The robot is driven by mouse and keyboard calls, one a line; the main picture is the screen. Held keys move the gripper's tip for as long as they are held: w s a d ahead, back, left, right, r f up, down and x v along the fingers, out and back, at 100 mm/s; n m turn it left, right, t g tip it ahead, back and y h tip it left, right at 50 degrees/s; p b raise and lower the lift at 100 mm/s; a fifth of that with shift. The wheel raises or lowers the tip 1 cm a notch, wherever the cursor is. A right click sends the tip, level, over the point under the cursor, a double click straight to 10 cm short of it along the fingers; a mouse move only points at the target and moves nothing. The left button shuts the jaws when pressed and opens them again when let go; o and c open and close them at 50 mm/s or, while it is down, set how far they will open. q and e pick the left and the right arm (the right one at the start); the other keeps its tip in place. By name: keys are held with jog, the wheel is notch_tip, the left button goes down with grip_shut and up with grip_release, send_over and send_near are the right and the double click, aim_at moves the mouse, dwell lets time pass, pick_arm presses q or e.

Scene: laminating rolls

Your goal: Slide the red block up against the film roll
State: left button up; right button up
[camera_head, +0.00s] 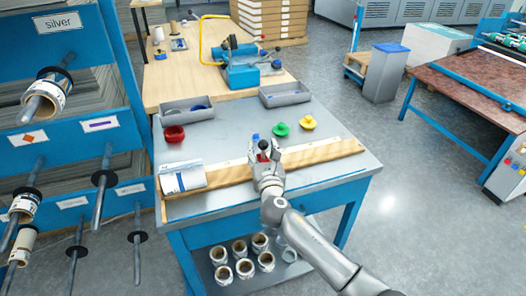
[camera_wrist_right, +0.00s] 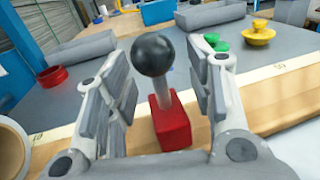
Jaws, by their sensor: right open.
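The red block (camera_wrist_right: 172,125) carries a grey rod with a black ball knob (camera_wrist_right: 152,54) and sits on the wooden board (camera_head: 220,182) beside its pale scale strip. In the head view the block (camera_head: 262,156) is partly hidden by my right gripper (camera_head: 267,170). My right gripper is open, with its fingers on either side of the knob and rod, and visible gaps remain. The white film roll (camera_head: 183,177) lies at the board's left end, apart from the block. Its round end (camera_wrist_right: 12,150) shows at the left edge of the wrist view. My left gripper is not in view.
A red cup-like piece (camera_head: 174,134), a green piece (camera_head: 280,129) and a yellow piece (camera_head: 307,122) stand on the grey table behind the board. Grey trays (camera_head: 285,94) line the back. The board between block and roll looks clear.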

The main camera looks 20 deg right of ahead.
grip_shut()
jog(key=a, duration=1.2)
jog(key=shift+s, duration=0.2)
jog(key=shift+f, duration=0.1)
grip_release()
jog(key=shift+d, duration=0.1)
jog(key=shift+s, duration=0.15)
jog(key=s+a, duration=0.2)
jog(key=s, duration=0.9)
jog(key=shift+s, duration=0.3)
